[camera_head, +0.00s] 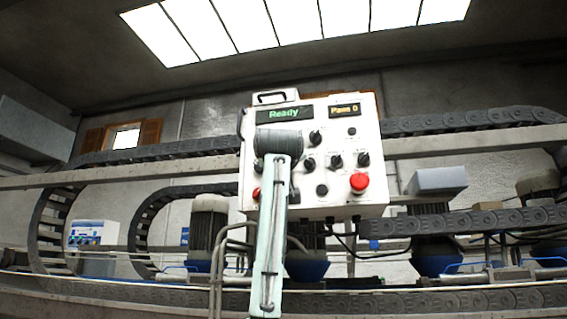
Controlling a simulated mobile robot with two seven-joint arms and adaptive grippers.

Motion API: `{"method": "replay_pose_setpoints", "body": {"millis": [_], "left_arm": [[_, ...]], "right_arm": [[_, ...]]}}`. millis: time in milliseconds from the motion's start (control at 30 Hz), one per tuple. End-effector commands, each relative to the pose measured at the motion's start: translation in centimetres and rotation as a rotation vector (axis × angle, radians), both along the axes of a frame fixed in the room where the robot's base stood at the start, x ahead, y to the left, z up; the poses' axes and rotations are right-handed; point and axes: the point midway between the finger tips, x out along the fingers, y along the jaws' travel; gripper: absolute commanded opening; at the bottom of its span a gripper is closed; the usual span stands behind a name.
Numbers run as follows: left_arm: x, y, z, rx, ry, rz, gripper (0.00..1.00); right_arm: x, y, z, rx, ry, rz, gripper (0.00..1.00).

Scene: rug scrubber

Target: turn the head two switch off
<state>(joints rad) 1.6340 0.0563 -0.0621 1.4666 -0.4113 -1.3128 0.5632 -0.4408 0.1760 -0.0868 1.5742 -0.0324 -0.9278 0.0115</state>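A white control panel (344,206) stands in front of me with several black rotary switches. Among them are an upper switch (315,138), a middle switch (336,161) and a right switch (363,159). Their labels are too small to read, so I cannot tell which is the head two switch. Two displays read "Ready" (284,114) and "Pass 0" (344,110). One of my arms rises from the bottom, and its pale link and dark joint cover the panel's left part. I see no gripper fingers of either arm.
A red mushroom button (359,182) sits at the panel's lower right. Another red control (257,193) shows at its left edge. Bent metal rails (218,268) stand below left. Cable chains (470,121), motors and long beams lie behind.

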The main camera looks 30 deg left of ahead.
Motion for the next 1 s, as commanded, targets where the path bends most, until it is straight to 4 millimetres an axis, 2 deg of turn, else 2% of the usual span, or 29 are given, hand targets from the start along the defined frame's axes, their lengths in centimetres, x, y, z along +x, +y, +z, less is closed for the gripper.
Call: {"method": "replay_pose_setpoints", "body": {"millis": [467,500,633,1000], "left_arm": [[0.03,-0.04,-0.03,-0.013,-0.003,-0.001,0.00],[0.02,-0.03,-0.03,-0.013,-0.003,-0.001,0.27],[0.00,-0.03,-0.01,-0.013,-0.003,-0.001,0.43],[-0.36,-0.23,-0.08,-0.012,-0.003,-0.001,0.44]], "right_arm": [[-0.13,-0.01,-0.20,-0.001,0.002,0.003,0.00],[-0.13,0.00,-0.20,-0.001,0.002,0.003,0.00],[-0.12,0.00,-0.19,-0.001,0.002,0.003,0.00],[-0.16,-0.15,-0.19,-0.002,0.002,0.001,0.00]]}}
